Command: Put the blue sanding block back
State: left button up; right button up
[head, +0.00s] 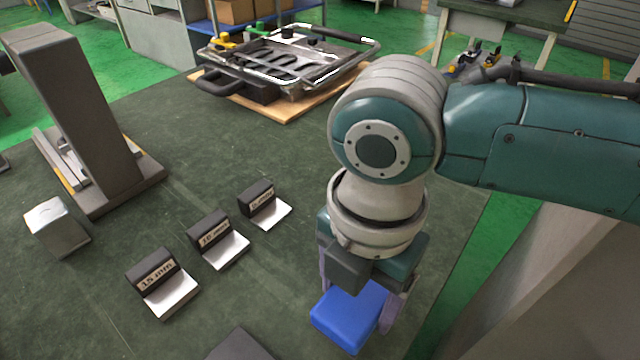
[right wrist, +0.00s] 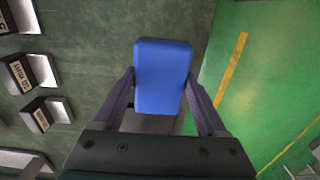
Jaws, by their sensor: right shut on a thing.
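The blue sanding block (head: 350,316) is between the fingers of my right gripper (head: 362,300), at the front right of the dark green table in the head view. In the right wrist view the blue block (right wrist: 161,76) sits between both fingertips of the right gripper (right wrist: 161,90), which is shut on it. The block is near the table's right edge. I cannot tell whether it touches the surface. A grey part shows just below the block in the wrist view. My left gripper is not in view.
Three labelled gauge blocks, the nearest marked 15 mm (head: 163,283), stand in a row left of the gripper. A metal block (head: 57,228) and a tall grey stand (head: 85,110) are at the left. A framed fixture (head: 290,60) lies on a board at the back. A dark piece (head: 240,346) is at the front edge.

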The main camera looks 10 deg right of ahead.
aim_at(355, 311)
jog(key=shift+f+b, duration=0.55)
jog(key=shift+f, duration=1.4)
jog(key=shift+f, duration=0.15)
jog(key=o, duration=1.4)
